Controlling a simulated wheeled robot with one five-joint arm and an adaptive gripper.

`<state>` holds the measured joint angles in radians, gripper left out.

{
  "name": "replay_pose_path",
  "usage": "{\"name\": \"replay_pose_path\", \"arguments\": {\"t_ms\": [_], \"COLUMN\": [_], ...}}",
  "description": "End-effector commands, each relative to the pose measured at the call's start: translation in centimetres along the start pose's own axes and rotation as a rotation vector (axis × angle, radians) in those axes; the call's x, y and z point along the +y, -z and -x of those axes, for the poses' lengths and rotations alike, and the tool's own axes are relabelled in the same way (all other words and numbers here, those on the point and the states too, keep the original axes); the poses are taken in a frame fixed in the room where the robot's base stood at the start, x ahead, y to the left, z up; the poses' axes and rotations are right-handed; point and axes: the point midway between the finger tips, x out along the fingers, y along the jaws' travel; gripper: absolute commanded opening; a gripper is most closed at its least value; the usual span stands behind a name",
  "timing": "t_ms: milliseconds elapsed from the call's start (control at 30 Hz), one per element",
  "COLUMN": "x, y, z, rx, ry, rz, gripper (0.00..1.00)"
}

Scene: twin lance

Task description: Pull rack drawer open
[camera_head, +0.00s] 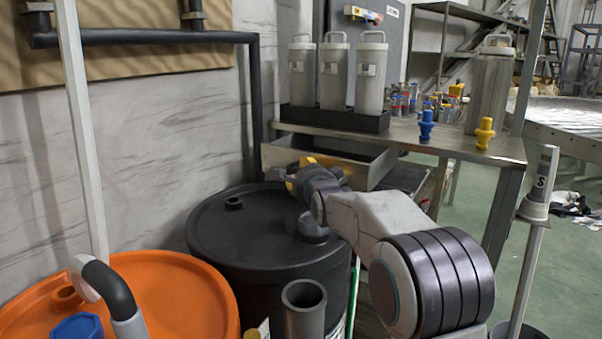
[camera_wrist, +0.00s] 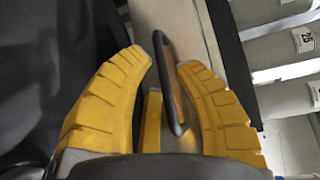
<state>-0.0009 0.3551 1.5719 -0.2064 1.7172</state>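The rack drawer (camera_head: 368,170) is a grey metal box under the left part of the steel rack top (camera_head: 450,143). It stands partly out, and some of its inside shows. My gripper (camera_head: 290,180) is at the drawer's front in the head view, where my arm hides part of the drawer. In the wrist view, the dark loop-shaped drawer handle (camera_wrist: 169,85) lies between my yellow fingers (camera_wrist: 165,62).
A black drum (camera_head: 235,225) and an orange drum (camera_head: 180,290) stand in front and to the left. Three grey canisters (camera_head: 334,75) stand in a black tray (camera_head: 300,117) on the rack. A grey post (camera_head: 535,215) stands at the right.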

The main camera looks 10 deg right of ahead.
Motion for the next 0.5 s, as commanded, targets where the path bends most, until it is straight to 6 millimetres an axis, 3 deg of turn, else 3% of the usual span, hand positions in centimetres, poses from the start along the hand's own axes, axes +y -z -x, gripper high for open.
{"name": "replay_pose_path", "arguments": {"t_ms": [267, 500], "x": [0.03, 0.04], "y": [0.02, 0.01], "z": [-0.01, -0.01], "rx": [0.000, 0.000], "ry": [0.000, 0.000], "rz": [0.000, 0.000], "gripper": [0.30, 0.09]}}
